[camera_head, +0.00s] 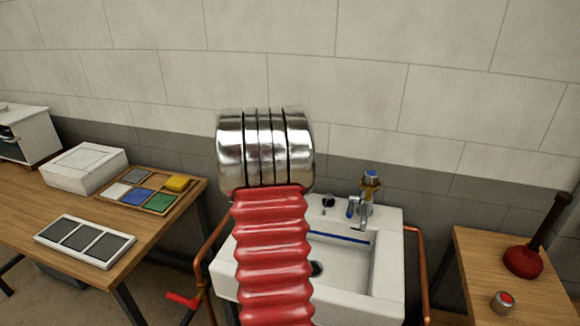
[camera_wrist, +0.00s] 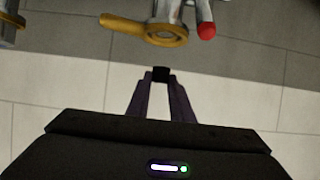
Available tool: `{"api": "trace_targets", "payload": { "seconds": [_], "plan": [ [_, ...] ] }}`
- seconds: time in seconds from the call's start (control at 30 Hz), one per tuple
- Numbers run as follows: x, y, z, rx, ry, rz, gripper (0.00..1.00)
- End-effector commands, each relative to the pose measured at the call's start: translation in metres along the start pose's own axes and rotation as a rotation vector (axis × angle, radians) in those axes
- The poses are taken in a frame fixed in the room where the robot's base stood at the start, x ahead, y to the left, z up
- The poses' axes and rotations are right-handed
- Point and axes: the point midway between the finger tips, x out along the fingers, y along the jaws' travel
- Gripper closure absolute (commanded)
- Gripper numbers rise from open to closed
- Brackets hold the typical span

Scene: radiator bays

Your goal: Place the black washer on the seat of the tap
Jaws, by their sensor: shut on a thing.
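In the wrist view my gripper (camera_wrist: 160,78) is shut on a small black piece, the black washer (camera_wrist: 160,74), held at its fingertips. The grip hides its sides, and a hole in it cannot be made out. In the head view the tap (camera_head: 365,205) stands on the sink's back right, with a brass-coloured part and a blue top. Its seat cannot be made out. My gripper does not show in the head view. In the wrist view a brass-coloured ring with a handle (camera_wrist: 150,28) and a red-tipped metal part (camera_wrist: 206,30) lie beyond the fingertips, apart from the washer.
The white sink (camera_head: 385,270) is partly hidden by my arm. A small black fitting (camera_head: 328,200) stands on its back edge. Copper pipes (camera_head: 422,260) run beside it. A table (camera_head: 150,225) with a coloured tray (camera_head: 152,190) is left; a plunger (camera_head: 525,258) stands right.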

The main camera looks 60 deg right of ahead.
Motion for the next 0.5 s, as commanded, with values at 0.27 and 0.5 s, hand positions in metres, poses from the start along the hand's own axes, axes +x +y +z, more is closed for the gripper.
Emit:
{"api": "trace_targets", "payload": {
  "seconds": [0.27,0.5],
  "plan": [
    [0.0058,0.0003,0.0115,0.000,0.000,0.001,1.00],
    [0.0068,0.0006,0.0137,0.000,-0.001,0.001,1.00]
  ]
}}
